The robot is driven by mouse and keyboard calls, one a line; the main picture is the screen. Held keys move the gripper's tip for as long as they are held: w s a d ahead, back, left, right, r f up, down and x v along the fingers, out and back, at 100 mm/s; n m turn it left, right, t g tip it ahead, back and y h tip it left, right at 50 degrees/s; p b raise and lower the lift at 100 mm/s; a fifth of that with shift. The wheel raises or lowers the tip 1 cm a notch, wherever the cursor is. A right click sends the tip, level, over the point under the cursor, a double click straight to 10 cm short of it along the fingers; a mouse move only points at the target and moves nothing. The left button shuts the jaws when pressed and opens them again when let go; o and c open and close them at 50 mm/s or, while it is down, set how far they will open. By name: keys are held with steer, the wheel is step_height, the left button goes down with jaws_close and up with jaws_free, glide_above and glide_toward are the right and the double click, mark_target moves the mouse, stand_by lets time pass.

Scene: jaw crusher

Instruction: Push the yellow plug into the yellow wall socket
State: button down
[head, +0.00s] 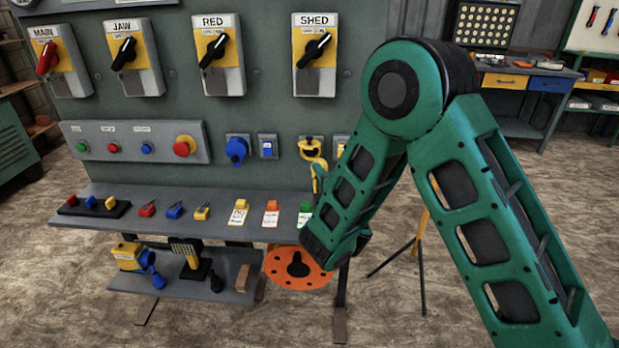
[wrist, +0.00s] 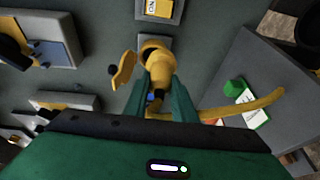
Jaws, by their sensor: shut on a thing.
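The yellow wall socket (head: 309,146) is on the grey panel, right of the blue sockets. In the wrist view, a yellow flap (wrist: 122,69) stands out on the left of the socket, apart from my fingers. My gripper (wrist: 168,90) is shut on the yellow plug (wrist: 158,65), with the plug's nose pointing at the socket. Its yellow cable (wrist: 245,104) curves off to the right. The plug lies right at the socket in this view, but I cannot tell how deep it sits. In the head view my forearm hides most of my gripper.
A shelf (head: 155,207) with several small switches and tags juts out below the socket. A blue socket (head: 237,150) is to the left. The SHED switch (head: 314,54) is above. An orange disc (head: 298,268) lies below the shelf.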

steer(key=a+y, duration=0.1)
steer(key=s+a+r+n, duration=0.1)
steer(key=a, duration=0.1)
steer(key=shift+s+y, duration=0.15)
steer(key=shift+y, duration=0.25)
steer(key=shift+s, duration=0.1)
steer(key=shift+w+d, duration=0.1)
steer(key=shift+w, duration=2.75)
steer(key=shift+w, duration=0.95)
steer(key=c, duration=1.4)
jaws_free()
steer(key=shift+s, duration=0.1)
